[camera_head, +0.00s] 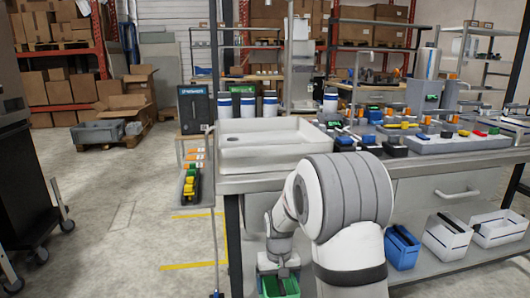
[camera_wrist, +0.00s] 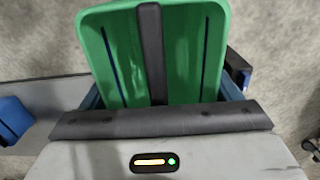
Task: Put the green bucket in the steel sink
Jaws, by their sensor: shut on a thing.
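The green bucket (camera_head: 279,285) is at the bottom of the head view, low in front of the bench. It also fills the upper middle of the wrist view (camera_wrist: 185,50), with a dark bar across its middle. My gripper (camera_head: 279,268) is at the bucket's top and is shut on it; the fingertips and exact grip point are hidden. The steel sink (camera_head: 262,157) is a pale, shallow rectangular basin on the left end of the bench, above and behind my gripper. Its visible inside looks empty.
A blue bucket (camera_head: 401,248) and white bins (camera_head: 447,236) stand on the lower shelf at right. White-and-blue canisters (camera_head: 247,105) stand behind the sink. Small devices crowd the bench (camera_head: 260,183) to the right. The floor (camera_head: 110,225) at left is largely clear.

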